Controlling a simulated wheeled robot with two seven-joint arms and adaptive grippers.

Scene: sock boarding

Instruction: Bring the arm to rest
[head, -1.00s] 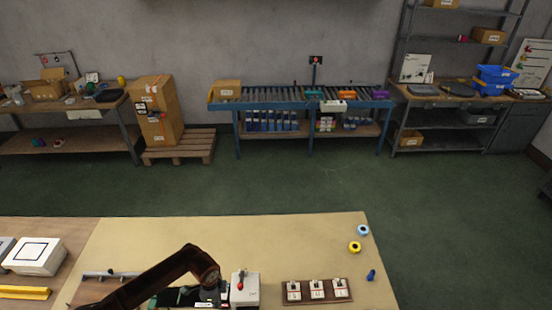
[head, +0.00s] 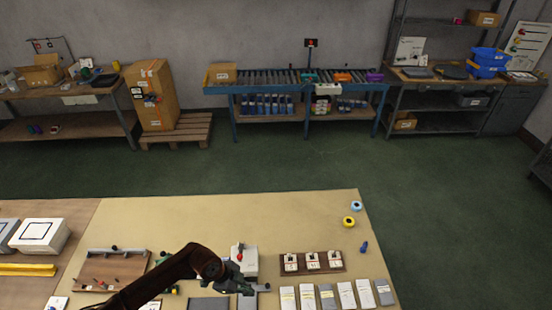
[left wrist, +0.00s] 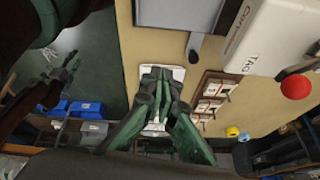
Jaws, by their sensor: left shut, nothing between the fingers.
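My left arm (head: 165,280) comes in from the lower left over the tan table. Its gripper (head: 247,288) is above the table, just in front of the white box with a red knob (head: 243,262). In the left wrist view the green fingers (left wrist: 163,72) are together with nothing held, and a pale flat piece lies behind them. A dark gripper-like shape (left wrist: 62,80), probably my right gripper, shows at the left over the floor; its jaws are too unclear to read. The right arm is not in the head view.
A rack with three white cards (head: 312,262) and a row of several grey and white flat packs (head: 335,297) are right of the gripper. Yellow and blue rolls (head: 349,221) lie near the right edge. A wooden tray (head: 112,270) is at left. The back of the table is clear.

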